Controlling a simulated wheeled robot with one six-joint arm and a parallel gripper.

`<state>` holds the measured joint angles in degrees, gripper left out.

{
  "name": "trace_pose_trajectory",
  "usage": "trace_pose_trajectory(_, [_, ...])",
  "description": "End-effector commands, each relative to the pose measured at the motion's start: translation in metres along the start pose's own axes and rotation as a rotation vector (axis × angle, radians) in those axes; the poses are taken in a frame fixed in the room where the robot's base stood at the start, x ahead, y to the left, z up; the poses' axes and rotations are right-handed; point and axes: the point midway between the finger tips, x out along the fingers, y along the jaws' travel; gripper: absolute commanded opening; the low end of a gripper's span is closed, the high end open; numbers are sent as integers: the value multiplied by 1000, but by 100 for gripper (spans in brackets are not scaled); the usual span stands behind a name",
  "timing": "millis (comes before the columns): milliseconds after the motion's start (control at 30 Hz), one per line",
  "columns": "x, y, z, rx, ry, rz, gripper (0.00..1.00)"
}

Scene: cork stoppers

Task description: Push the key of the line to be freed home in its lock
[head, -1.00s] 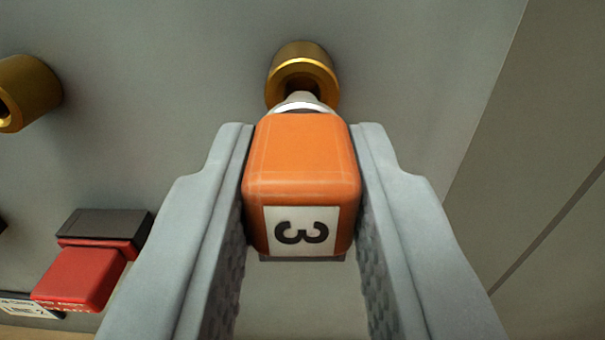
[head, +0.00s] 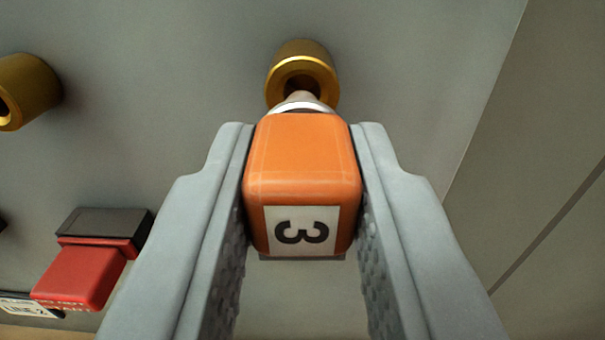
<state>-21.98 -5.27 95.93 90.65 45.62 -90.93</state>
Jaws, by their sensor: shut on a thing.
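My gripper (head: 302,200) is shut on an orange key (head: 302,165), one grey finger on each side of its block head. The head bears a white label with a black 3, turned on its side in the picture. The key's metal shank (head: 300,100) points away from me towards a brass lock (head: 302,72) on the grey panel. The shank's tip is at the lock's dark opening; I cannot tell how deep it is in. A gap shows between the key's head and the lock.
A second brass lock (head: 27,92) stands on the panel at the left. Below it, a red block (head: 82,275) with a black top sticks out at the lower left, by a white label (head: 28,306). The panel (head: 430,60) is bare to the right of the lock, up to its edge.

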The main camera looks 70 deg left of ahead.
Motion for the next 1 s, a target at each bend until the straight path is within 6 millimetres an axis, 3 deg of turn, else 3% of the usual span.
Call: trace_pose_trajectory(1000, [11,0,0,0,0,0,1])
